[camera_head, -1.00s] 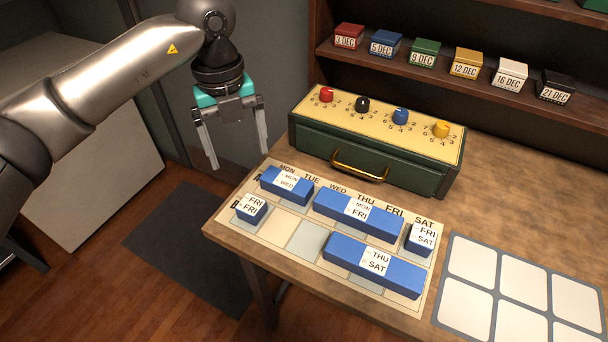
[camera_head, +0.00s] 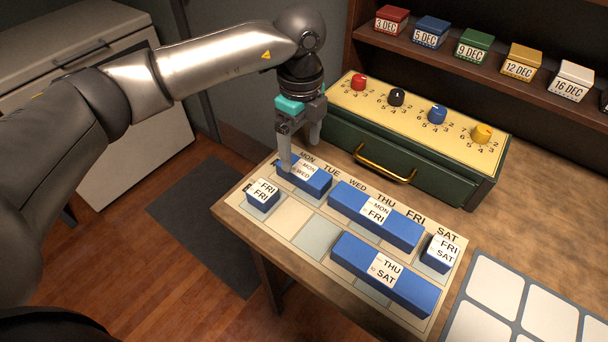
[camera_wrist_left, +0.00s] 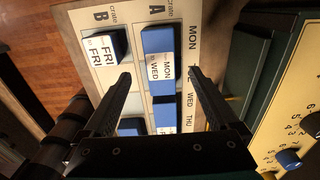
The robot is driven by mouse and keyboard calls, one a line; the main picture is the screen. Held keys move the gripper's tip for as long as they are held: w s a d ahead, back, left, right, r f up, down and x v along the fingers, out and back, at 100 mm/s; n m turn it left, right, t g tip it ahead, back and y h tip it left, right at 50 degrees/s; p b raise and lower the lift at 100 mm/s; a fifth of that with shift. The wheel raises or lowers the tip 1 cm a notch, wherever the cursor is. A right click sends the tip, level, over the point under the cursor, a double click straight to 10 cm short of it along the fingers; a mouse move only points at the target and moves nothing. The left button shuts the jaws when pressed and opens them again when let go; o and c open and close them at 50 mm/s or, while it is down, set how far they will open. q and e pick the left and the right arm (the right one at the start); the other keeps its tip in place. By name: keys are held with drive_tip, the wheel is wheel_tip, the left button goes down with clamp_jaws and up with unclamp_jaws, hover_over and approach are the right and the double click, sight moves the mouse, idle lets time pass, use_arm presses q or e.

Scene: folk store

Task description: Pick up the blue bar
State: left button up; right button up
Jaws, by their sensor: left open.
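Several blue bars with white labels lie on a day chart (camera_head: 287,228) on the table. The MON–WED bar (camera_head: 318,187) is at the chart's back left, and it also shows in the left wrist view (camera_wrist_left: 157,42). The MON–FRI bar (camera_head: 402,233) lies right of it, and the THU–SAT bar (camera_head: 411,298) lies in the front row. Short blocks read FRI–FRI (camera_head: 265,206) and FRI–SAT (camera_head: 435,261). My left gripper (camera_head: 301,157) is open over the MON–WED bar. In the left wrist view its fingers lie on either side of that bar; contact cannot be told. My right gripper is not seen.
A green box with a drawer, brass handle (camera_head: 385,167) and coloured knobs stands just behind the chart. A shelf (camera_head: 440,58) with small dated boxes is at the back right. A white-celled grid (camera_head: 500,285) lies at the right. Dark floor lies left of the table.

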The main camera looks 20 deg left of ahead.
sight(304, 169)
use_arm(q)
drive_tip(key=shift+d+f+b, duration=0.15)
drive_tip(key=shift+f+b, duration=0.1)
drive_tip(key=shift+f, duration=1.45)
drive_tip(key=shift+d+f+b, duration=0.1)
drive_tip(key=shift+f+b, duration=0.15)
drive_tip(key=shift+f, duration=1.45)
drive_tip(key=c, duration=1.4)
clamp_jaws()
drive_tip(key=shift+r, duration=0.15)
